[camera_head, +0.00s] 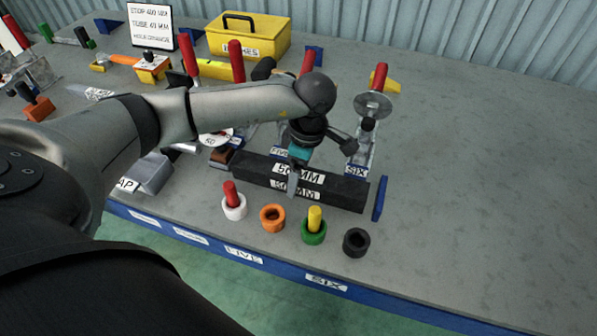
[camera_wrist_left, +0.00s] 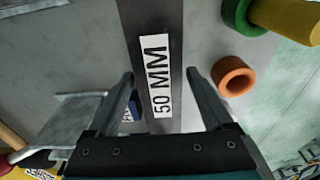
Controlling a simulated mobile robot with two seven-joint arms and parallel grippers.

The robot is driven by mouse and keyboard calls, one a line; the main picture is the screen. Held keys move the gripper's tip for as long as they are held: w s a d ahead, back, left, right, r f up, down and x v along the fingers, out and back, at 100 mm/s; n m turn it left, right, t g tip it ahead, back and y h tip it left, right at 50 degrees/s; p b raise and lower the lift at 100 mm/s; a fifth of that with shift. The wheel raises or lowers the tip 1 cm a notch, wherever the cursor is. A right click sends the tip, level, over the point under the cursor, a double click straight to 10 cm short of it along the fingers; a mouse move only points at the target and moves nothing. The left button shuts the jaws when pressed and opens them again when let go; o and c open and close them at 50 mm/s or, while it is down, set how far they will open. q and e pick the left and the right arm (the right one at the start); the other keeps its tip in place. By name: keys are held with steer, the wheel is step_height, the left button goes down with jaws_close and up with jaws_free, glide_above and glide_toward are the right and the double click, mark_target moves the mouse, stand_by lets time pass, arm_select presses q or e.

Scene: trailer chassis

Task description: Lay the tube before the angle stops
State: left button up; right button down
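A black square tube (camera_head: 335,191) labelled 50 MM lies across the front of the bench, before the stations marked FIVE and SIX. My left gripper (camera_head: 293,180) is above its middle, pointing down. In the left wrist view the tube (camera_wrist_left: 150,40) passes between the fingers of my left gripper (camera_wrist_left: 165,90), which stand apart with gaps on both sides. A metal angle piece (camera_head: 362,150) stands behind the tube at SIX, and another (camera_wrist_left: 75,110) shows in the left wrist view. I cannot tell which pieces are the angle stops. My right gripper is not in view.
White (camera_head: 234,208), orange (camera_head: 272,218), green (camera_head: 313,232) and black (camera_head: 356,242) rings sit in front of the tube. A blue plate (camera_head: 380,198) stands by its right end. A yellow case (camera_head: 248,38) and a sign (camera_head: 151,25) are behind. The bench's right side is clear.

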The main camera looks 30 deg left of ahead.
mark_target(305, 175)
arm_select(q)
steer(key=shift+o, duration=0.4)
steer(key=shift+r, duration=0.35)
step_height(305, 175, up, 12)
steer(key=d+p, duration=0.1)
steer(key=p, duration=0.1)
steer(key=shift+w+d+f, duration=0.15)
steer(key=shift+d+f, duration=0.05)
steer(key=shift+f, duration=0.05)
